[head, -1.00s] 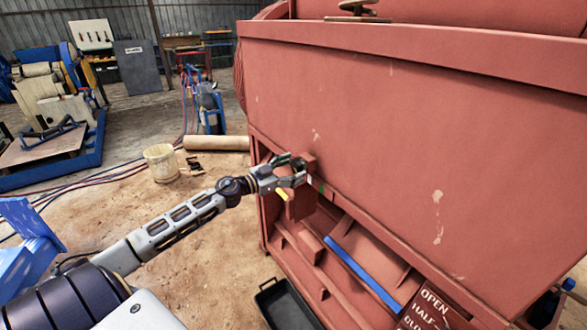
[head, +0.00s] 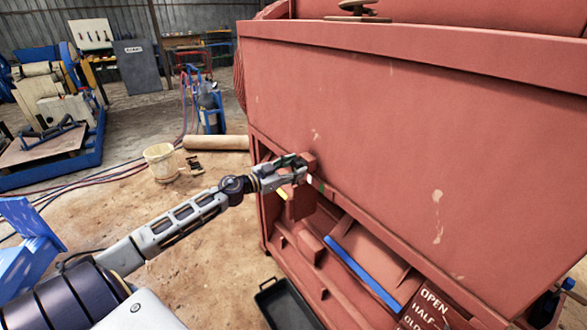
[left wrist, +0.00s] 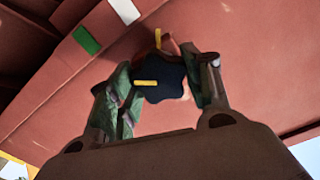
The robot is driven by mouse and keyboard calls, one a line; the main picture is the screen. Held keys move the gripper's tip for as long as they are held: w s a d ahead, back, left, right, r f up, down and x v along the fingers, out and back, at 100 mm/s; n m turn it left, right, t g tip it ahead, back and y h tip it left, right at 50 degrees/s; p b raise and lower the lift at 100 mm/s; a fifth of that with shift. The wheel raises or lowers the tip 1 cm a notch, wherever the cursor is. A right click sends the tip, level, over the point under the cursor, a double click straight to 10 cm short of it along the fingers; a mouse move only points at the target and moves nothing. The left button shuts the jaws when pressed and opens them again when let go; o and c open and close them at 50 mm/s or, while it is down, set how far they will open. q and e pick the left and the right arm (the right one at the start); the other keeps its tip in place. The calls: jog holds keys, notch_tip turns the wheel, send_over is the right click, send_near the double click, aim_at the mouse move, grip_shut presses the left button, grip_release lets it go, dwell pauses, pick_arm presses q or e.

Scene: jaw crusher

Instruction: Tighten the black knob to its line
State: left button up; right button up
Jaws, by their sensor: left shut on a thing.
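The black knob (left wrist: 168,82) is a lobed knob on the red machine, seen in the left wrist view. It has a yellow mark (left wrist: 146,83) on its left side. A yellow line (left wrist: 158,39) lies above the knob, so mark and line are apart, not lined up. My left gripper (left wrist: 163,84) has one finger on each side of the knob and is shut on it. In the head view the left gripper (head: 294,168) reaches the machine's left end and hides the knob. My right gripper is in neither view.
The red machine (head: 400,130) fills the right side. Green (left wrist: 87,41) and white (left wrist: 123,10) marks lie on its edge. Below are a blue bar (head: 363,272), a sign (head: 430,308) and a black tray (head: 287,305). A bucket (head: 161,162) stands on the floor.

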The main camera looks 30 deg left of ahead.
pick_arm(q)
jog(key=shift+m+p, duration=0.4)
jog(key=shift+m, duration=0.7)
jog(key=shift+m+p, duration=0.4)
jog(key=shift+m, duration=0.4)
jog(key=m, duration=0.4)
jog(key=shift+p, duration=0.3)
jog(key=m, duration=0.4)
jog(key=shift+f+m, duration=0.1)
jog(key=shift+m, duration=0.2)
jog(key=m+b, duration=0.1)
jog(key=m, duration=0.3)
jog(key=shift+m, duration=0.4)
